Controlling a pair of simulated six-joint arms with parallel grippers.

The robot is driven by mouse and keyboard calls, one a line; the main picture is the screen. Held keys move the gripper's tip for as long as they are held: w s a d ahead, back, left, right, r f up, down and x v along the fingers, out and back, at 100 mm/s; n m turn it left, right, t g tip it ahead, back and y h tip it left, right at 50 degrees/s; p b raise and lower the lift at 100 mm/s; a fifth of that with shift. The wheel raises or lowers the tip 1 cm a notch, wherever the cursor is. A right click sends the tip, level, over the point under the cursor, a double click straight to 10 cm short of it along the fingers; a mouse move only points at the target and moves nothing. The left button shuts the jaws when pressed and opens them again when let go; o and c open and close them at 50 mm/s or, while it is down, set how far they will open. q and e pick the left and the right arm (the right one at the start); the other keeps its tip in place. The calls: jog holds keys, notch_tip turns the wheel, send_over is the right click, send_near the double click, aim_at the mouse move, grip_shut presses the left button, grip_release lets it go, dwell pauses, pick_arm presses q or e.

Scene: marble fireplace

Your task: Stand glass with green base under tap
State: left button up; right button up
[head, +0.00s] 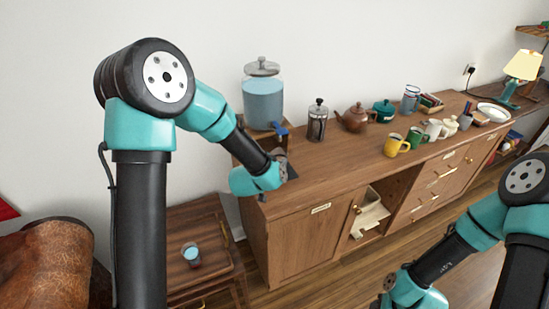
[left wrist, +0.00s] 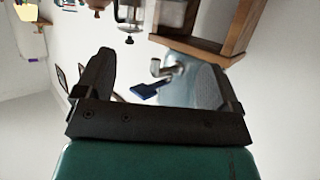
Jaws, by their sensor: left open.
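The drinks dispenser (head: 263,100) stands on a wooden stand at the cabinet's left end. Its blue-handled tap (head: 281,130) also shows in the left wrist view (left wrist: 143,91), upside down. A small glass (head: 191,254) stands on the low side table; its base colour is hard to tell. No glass with a clearly green base shows. My left gripper (left wrist: 163,62) is open and empty, its fingers pointing towards the dispenser and tap; my own arm largely hides it in the head view. My right arm is at lower right, its jaws outside the picture.
The wooden cabinet (head: 300,217) carries a French press (head: 317,120), a brown teapot (head: 355,117), a yellow mug (head: 396,145) and a green mug (head: 416,137). The side table (head: 205,221) stands left of it. A brown leather seat (head: 45,265) is at lower left.

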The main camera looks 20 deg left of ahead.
pick_arm(q)
jog(key=shift+s+r, duration=0.3)
jog(key=shift+s, duration=0.35)
